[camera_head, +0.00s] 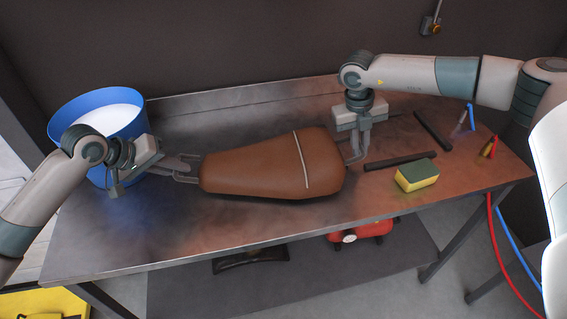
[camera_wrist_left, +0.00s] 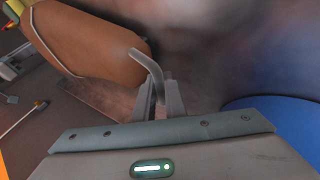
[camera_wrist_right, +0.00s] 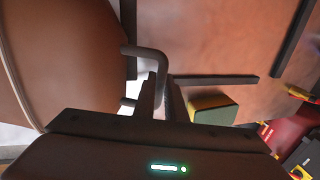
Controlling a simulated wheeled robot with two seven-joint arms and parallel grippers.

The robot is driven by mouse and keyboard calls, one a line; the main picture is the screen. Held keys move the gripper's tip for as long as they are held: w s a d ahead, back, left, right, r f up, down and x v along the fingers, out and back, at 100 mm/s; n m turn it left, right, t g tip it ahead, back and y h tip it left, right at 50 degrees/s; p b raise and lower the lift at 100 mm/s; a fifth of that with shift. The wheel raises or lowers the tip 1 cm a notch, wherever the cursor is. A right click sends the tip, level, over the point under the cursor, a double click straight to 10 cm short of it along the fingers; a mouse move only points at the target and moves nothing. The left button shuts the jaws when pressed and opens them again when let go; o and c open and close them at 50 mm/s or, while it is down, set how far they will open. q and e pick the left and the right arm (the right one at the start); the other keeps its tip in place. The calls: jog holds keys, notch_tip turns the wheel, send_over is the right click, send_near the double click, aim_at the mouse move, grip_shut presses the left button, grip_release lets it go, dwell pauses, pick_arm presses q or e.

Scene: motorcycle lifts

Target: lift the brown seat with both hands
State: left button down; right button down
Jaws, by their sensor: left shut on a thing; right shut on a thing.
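The brown seat (camera_head: 255,167) lies lengthwise over the metal table, with a pale strap across its right part. A metal loop handle sticks out at each end. My left gripper (camera_head: 188,166) is shut on the handle at the seat's left end; the left wrist view shows this bent handle (camera_wrist_left: 140,62) between the fingers. My right gripper (camera_head: 358,152) is shut on the handle at the right end; this handle (camera_wrist_right: 150,57) also shows in the right wrist view. I cannot tell whether the seat touches the tabletop.
A blue bucket (camera_head: 65,117) with white contents stands at the table's left end. A green-yellow sponge (camera_head: 417,176), dark bars (camera_head: 400,161) and small tools lie at the right. The table's front strip (camera_head: 130,240) is clear. A wall stands behind.

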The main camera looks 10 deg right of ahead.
pick_arm(q)
jog(key=shift+w+r, duration=0.1)
jog(key=shift+r, duration=0.1)
pick_arm(e)
jog(key=shift+w+d+r, duration=0.1)
jog(key=shift+r, duration=0.1)
